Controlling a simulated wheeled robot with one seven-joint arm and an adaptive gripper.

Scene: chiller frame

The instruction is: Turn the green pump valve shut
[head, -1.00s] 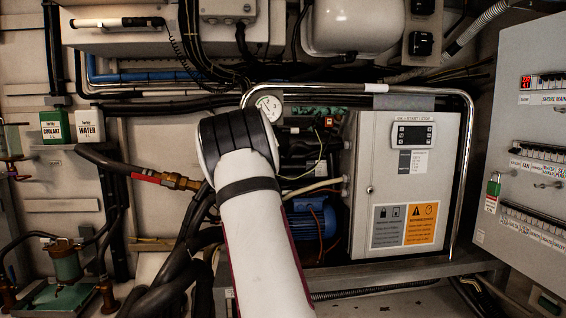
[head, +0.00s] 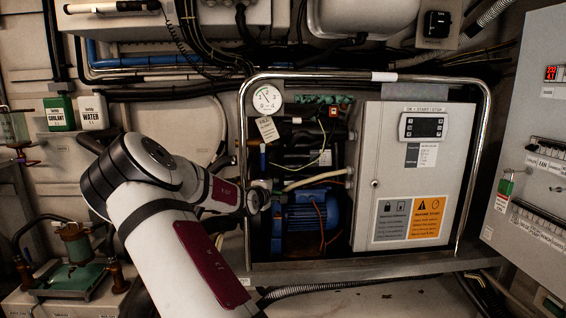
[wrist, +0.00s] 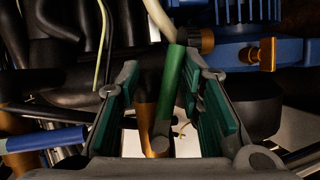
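The green valve handle (wrist: 171,88) shows in the wrist view as a straight lever, slightly tilted, with a grey rounded near end. It lies in front of a brass-coloured pipe (wrist: 148,98). My gripper (wrist: 165,105) is open, with its green-padded fingers on either side of the handle. Dark gaps show on both sides, so it does not look gripped. In the head view, my arm reaches the left side of the chiller frame, and my fingers and the green handle are hidden or too small to tell. The blue pump (head: 305,218) sits to the right of my wrist.
A blue handle (wrist: 45,140) is left of my gripper in the wrist view. The blue pump body (wrist: 225,18) and an orange-brass fitting (wrist: 261,55) are close on the right. Black hoses crowd around. The frame's metal tube (head: 243,130) and the grey control box (head: 408,165) bound the area.

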